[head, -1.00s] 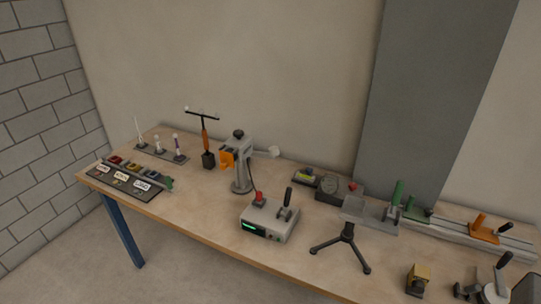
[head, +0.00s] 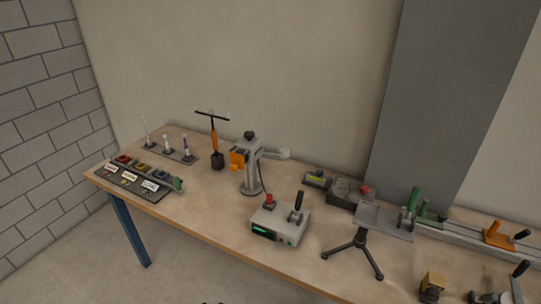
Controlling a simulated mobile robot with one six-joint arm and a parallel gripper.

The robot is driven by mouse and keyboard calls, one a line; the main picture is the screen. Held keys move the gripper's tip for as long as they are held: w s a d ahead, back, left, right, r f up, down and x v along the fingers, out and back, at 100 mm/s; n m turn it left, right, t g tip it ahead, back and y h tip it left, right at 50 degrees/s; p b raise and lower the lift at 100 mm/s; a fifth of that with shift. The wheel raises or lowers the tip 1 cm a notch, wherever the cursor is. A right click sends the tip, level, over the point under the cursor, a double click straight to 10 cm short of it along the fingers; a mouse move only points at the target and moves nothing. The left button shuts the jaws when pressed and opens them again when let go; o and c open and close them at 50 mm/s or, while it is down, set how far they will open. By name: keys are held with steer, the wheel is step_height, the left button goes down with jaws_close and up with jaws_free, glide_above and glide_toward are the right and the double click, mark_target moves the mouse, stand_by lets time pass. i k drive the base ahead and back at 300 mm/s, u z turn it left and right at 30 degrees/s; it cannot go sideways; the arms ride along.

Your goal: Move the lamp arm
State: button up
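A grey upright stand (head: 251,174) with a round base is on the wooden bench, left of the middle in the head view. It has a dark knob on top, an orange block (head: 238,158) on its left side and a short pale arm (head: 272,154) reaching right to a whitish end. This looks like the lamp, but I cannot be sure. Just behind it to the left, an orange-handled post (head: 214,142) with a dark crossbar stands in a black block. My gripper cannot be made out; only tiny dark bits show at the bottom edge.
A grey box (head: 279,226) with a green display, red button and lever stands in front of the stand. A tripod (head: 361,242) with a grey plate is to the right. A labelled tray (head: 135,182) is at left. Bare bench (head: 205,200) lies between tray and box.

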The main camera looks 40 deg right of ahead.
mark_target(284, 153)
steer(key=i, duration=0.95)
